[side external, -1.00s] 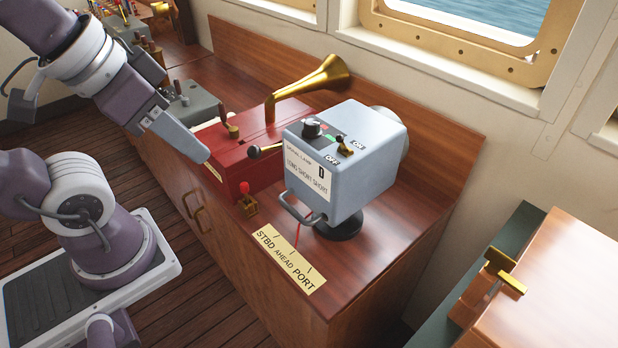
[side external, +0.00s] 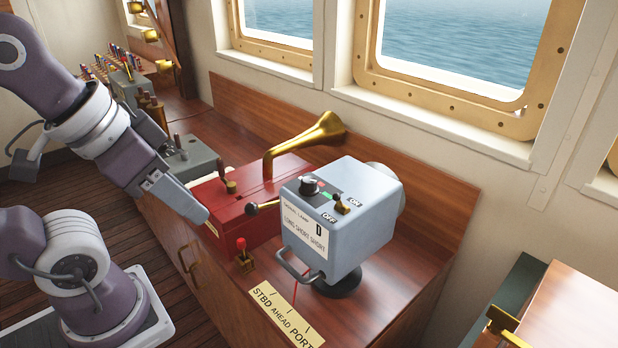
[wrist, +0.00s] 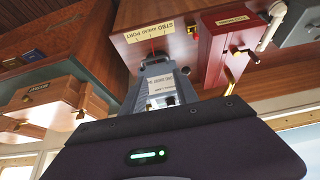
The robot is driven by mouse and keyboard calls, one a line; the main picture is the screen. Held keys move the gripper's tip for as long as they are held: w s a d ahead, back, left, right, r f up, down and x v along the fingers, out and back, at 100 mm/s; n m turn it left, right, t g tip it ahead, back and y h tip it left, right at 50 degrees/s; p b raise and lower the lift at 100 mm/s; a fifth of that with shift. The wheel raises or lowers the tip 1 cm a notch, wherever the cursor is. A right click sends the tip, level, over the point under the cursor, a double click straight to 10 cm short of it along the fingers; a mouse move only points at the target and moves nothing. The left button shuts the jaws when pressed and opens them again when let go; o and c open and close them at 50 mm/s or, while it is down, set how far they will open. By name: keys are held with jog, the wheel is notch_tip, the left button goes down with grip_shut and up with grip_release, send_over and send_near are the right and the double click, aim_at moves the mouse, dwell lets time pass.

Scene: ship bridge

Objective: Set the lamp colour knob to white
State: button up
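The signal lamp (side external: 350,222) is a pale blue-grey box on a round black foot, on the wooden console. Its black round knob (side external: 309,186) sits on top near the left edge, with small red and green marks beside it; its setting is too small to read. A brass toggle (side external: 341,204) stands between the ON and OFF labels. My gripper (side external: 203,216) is left of the lamp, beside the red box, apart from the knob. Only one finger's side shows, so its opening is unclear. In the wrist view the lamp's label (wrist: 160,84) shows upside down; the knob is not clear there.
A small red-knobbed lever (side external: 242,250) and a STBD AHEAD PORT plate (side external: 283,314) are in front. Console right of the lamp is clear.

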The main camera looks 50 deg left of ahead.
jog(key=shift+o, duration=0.6)
jog(key=w+r+m, duration=0.1)
jog(key=w+r+m+g, duration=0.1)
jog(key=w, duration=0.1)
jog(key=w+r+m, duration=0.1)
jog(key=w, duration=0.1)
jog(key=m+g, duration=0.5)
jog(key=m, duration=0.6)
send_over(309, 179)
jog(key=shift+s+f, duration=0.2)
jog(key=shift+f, duration=0.6)
jog(key=shift+m, duration=0.3)
notch_tip(309, 179, down, 7)
jog(key=shift+w+r, duration=0.1)
jog(key=shift+r, duration=0.1)
jog(key=shift+f, duration=0.3)
jog(key=shift+c, duration=0.5)
grip_shut()
